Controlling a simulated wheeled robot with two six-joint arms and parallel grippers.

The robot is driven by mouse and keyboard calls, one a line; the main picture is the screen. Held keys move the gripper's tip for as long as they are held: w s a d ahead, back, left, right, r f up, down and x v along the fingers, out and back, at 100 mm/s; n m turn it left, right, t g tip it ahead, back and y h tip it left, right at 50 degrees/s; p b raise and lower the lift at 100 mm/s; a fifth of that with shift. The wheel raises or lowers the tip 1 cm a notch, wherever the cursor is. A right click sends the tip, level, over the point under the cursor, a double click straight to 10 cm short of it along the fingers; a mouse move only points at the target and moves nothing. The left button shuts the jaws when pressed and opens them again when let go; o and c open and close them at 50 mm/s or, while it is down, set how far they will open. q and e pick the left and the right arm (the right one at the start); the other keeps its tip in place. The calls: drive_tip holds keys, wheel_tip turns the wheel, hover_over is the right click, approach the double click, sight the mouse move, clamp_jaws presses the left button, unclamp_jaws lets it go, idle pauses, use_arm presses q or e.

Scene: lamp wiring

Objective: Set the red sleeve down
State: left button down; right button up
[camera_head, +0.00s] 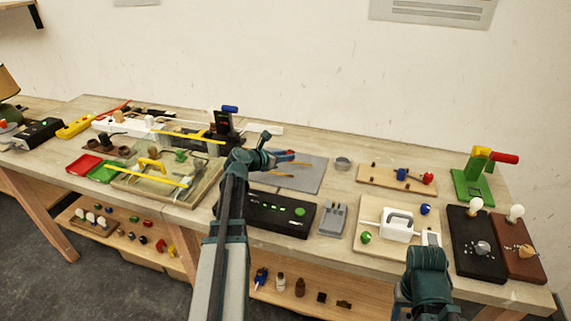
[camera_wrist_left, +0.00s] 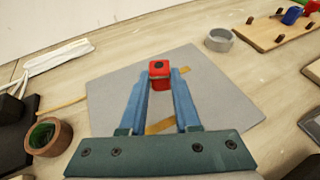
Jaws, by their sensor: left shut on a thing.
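The red sleeve (camera_wrist_left: 159,70) is a small red block with a dark spot on its end, seen in the left wrist view. My left gripper (camera_wrist_left: 160,85) is shut on it, with a blue finger on each side. A grey mat (camera_wrist_left: 112,92) lies below and around the sleeve in that view; whether the sleeve touches it I cannot tell. In the head view my left gripper (camera_head: 288,155) is over the mat (camera_head: 302,178), and the sleeve is too small to make out clearly. My right arm's end is at the lower right; its fingers are hidden.
A grey ring (camera_head: 342,163) stands right of the mat, beside a wooden peg board (camera_head: 380,180). A black box with green lights (camera_head: 280,214) is in front of the mat. A brown roll (camera_wrist_left: 48,138) lies left of the mat. The right part of the mat is bare.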

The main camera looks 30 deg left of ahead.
sight(285, 171)
use_arm(q)
drive_tip(key=shift+f+b, duration=1.3)
drive_tip(key=shift+f, duration=0.3)
drive_tip(key=shift+f, duration=0.2)
drive_tip(key=c, duration=0.6)
unclamp_jaws()
drive_tip(key=shift+r, duration=0.1)
drive_tip(key=shift+s+r, duration=0.1)
drive_tip(key=shift+r, duration=0.15)
drive_tip(key=p+v, duration=0.4)
drive_tip(key=v, duration=0.6)
drive_tip(key=shift+s+a+r, duration=0.1)
drive_tip(key=shift+s, duration=0.15)
drive_tip(key=shift+s+a+r+p, duration=0.15)
drive_tip(key=shift+s+p, duration=0.2)
drive_tip(key=shift+s, duration=0.2)
